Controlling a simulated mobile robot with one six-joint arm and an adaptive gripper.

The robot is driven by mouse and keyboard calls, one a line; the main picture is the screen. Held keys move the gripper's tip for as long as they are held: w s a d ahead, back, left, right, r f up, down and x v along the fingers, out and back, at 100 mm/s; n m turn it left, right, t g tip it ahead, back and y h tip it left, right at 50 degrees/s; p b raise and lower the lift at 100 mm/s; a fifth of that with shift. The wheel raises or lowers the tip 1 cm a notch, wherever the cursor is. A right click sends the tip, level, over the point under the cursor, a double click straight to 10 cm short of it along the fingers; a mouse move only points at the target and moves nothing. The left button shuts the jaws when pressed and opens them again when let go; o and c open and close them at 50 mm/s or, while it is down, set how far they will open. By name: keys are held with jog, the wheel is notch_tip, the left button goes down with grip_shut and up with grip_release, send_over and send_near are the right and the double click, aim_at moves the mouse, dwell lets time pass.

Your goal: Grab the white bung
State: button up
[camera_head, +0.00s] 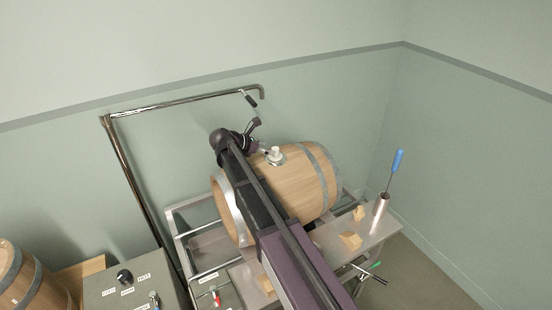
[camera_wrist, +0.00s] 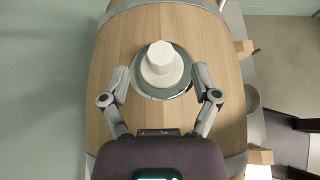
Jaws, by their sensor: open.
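The white bung (camera_head: 275,152) sits upright in a round metal plate on top of a wooden barrel (camera_head: 312,190). In the wrist view the bung (camera_wrist: 160,62) stands in the middle of the grey metal ring (camera_wrist: 181,88), on the barrel's planks (camera_wrist: 112,62). My gripper (camera_wrist: 160,78) is open, its fingers on the left and right of the bung near the ring's edge, with a gap on each side. In the head view the gripper (camera_head: 261,147) is small and partly hidden behind my arm, just left of the bung. I cannot tell its exact height above the barrel.
A metal pipe (camera_head: 185,106) with a handle runs behind the barrel. The barrel lies on a steel frame (camera_head: 182,240). A steel table (camera_head: 375,228) at right carries wooden blocks (camera_head: 350,240) and a metal cylinder (camera_head: 380,206) with a blue-handled tool (camera_head: 397,162). A control box (camera_head: 130,290) stands lower left.

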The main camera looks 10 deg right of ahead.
aim_at(274, 149)
jog(key=shift+b+x, duration=0.7)
jog(key=shift+x, duration=1.25)
jog(key=shift+d+r, duration=0.1)
grip_shut()
